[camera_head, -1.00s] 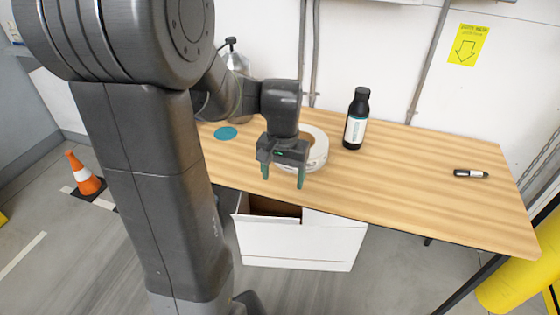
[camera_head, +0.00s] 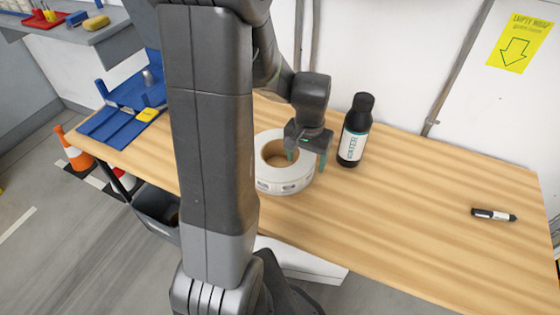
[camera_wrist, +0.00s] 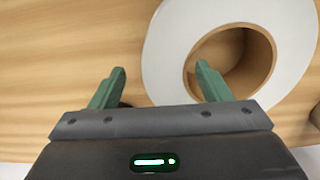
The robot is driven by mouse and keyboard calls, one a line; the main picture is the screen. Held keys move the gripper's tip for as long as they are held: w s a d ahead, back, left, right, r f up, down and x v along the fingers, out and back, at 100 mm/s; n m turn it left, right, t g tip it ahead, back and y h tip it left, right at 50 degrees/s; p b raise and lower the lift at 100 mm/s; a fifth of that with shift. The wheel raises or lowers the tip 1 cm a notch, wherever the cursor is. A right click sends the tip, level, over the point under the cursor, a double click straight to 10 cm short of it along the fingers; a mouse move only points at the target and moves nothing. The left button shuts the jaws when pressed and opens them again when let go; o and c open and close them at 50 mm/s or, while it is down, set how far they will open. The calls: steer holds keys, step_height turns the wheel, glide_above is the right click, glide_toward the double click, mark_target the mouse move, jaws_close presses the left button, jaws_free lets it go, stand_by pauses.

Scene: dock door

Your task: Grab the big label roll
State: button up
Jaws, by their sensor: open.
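The big label roll (camera_head: 285,185) is a wide white ring with a brown core, lying flat on the wooden table; it also shows in the wrist view (camera_wrist: 168,50). My gripper (camera_head: 306,160) is open and empty, pointing down at the roll's right side. In the wrist view its green fingers (camera_wrist: 160,70) straddle part of the white ring: the right finger is at the edge of the core hole, the left one over bare wood outside the roll. I cannot tell whether the fingertips are above the roll or down beside it. My arm hides the roll's left edge in the head view.
A black marker (camera_head: 493,215) lies farther right on the table (camera_head: 400,220). A blue tray (camera_head: 112,127) with a yellow item is at the left end. The table's front right is clear.

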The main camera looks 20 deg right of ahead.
mark_target(305, 162)
steer(key=shift+w+d+f+b, duration=0.1)
steer(key=shift+w+f+b, duration=0.1)
steer(key=shift+f, duration=1.15)
steer(key=shift+w+d+f+b, duration=0.1)
steer(key=shift+w+f, duration=0.1)
steer(key=shift+f, duration=1.1)
steer(key=shift+r, duration=0.1)
jaws_close()
